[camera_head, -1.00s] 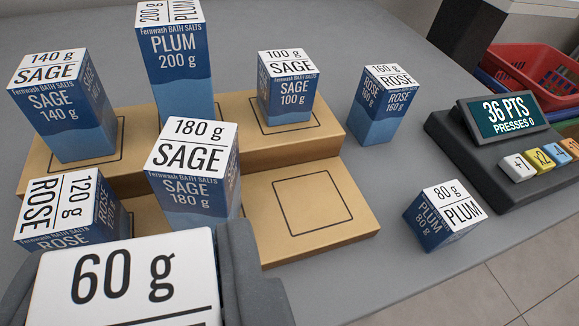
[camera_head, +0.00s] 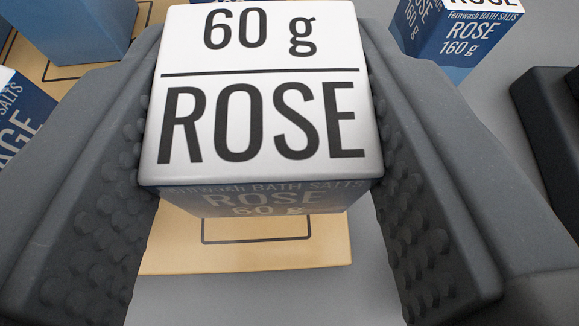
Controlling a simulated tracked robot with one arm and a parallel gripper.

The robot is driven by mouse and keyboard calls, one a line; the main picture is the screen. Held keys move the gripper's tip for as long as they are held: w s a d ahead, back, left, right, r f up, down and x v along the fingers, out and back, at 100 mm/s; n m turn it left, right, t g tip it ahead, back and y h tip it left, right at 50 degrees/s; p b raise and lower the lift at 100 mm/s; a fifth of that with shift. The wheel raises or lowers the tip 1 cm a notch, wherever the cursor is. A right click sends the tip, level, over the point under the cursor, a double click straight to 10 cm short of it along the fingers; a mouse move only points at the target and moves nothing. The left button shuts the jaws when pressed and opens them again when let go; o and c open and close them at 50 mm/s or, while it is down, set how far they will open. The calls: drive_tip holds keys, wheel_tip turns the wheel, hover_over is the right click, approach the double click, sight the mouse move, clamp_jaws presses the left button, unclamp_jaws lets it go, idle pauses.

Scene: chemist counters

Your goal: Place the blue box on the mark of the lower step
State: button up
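My gripper (camera_head: 262,110) is shut on a blue box with a white top (camera_head: 265,75) marked 60 g ROSE. The box sits between the two dark finger pads, top towards me. Below and behind it is the tan lower step (camera_head: 325,258). The near part of a square outlined mark (camera_head: 257,242) shows on this step just under the box's front face; the box hides the rest. I cannot tell whether the box's bottom touches the step.
The ROSE 160 g box (camera_head: 465,30) stands at the upper right. A blue box (camera_head: 80,25) is at the upper left, and part of a SAGE box (camera_head: 18,115) shows at the left edge. A dark device (camera_head: 550,130) is at the right. Grey counter (camera_head: 300,295) lies clear in front of the step.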

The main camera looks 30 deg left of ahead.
sight(239, 139)
drive_tip(key=f, duration=0.1)
drive_tip(key=a+f, duration=0.1)
drive_tip(key=f, duration=0.1)
drive_tip(key=shift+a+f, duration=0.15)
drive_tip(key=shift+f, duration=0.05)
wheel_tip(239, 139, down, 3)
drive_tip(key=shift+f+b, duration=0.2)
drive_tip(key=shift+b, duration=0.35)
drive_tip(key=shift+r, duration=0.1)
drive_tip(key=o, duration=1)
drive_tip(key=shift+s+r, duration=0.1)
drive_tip(key=p+v, duration=0.1)
drive_tip(key=v, duration=1)
drive_tip(key=shift+s+d, duration=0.25)
drive_tip(key=shift+d, duration=0.15)
